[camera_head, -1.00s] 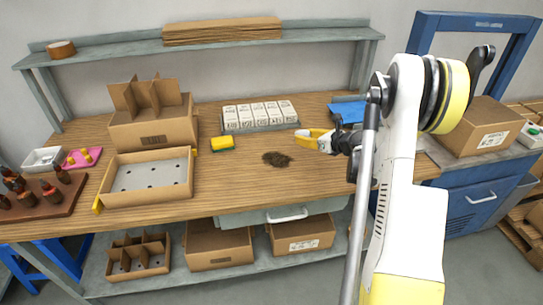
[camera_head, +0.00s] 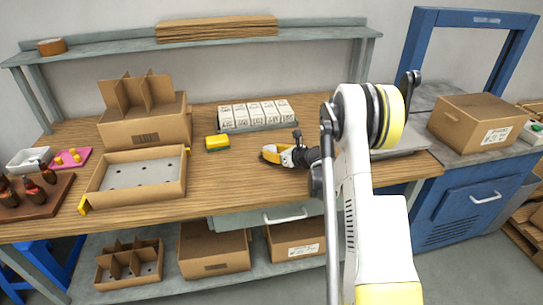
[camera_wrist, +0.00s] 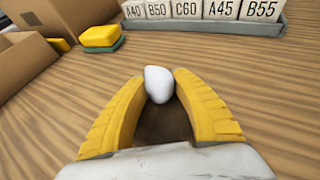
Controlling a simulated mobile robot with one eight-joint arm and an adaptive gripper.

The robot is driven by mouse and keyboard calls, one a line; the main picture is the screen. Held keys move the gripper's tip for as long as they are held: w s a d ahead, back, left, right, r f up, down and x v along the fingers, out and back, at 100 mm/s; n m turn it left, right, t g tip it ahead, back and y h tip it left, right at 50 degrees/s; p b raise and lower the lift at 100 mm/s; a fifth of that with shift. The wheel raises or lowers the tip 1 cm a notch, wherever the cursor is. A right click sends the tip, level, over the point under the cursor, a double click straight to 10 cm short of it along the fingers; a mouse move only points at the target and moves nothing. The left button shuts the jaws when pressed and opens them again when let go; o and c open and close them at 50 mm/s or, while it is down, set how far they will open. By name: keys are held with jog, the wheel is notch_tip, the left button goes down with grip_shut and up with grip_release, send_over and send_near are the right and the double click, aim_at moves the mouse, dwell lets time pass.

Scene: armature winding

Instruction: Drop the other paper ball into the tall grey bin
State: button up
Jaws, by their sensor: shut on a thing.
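A small white paper ball (camera_wrist: 158,84) sits between the tips of my gripper's yellow fingers in the wrist view. My gripper (camera_head: 268,153) is shut on it, low over the middle of the wooden bench top. The ball cannot be made out in the head view. A dark brown patch (camera_wrist: 163,122) shows on the wood between the fingers, below the ball. I see no tall grey bin in either view.
A yellow and green sponge (camera_head: 217,142) lies left of my gripper. A tray of labelled white boxes (camera_head: 256,115) stands behind it. A shallow cardboard tray (camera_head: 177,190) is further left. A closed carton (camera_head: 478,122) sits on the blue cabinet at right.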

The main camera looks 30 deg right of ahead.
jog(key=shift+r, duration=0.1)
jog(key=shift+f, duration=0.2)
jog(key=o, duration=0.7)
jog(key=shift+s, duration=0.1)
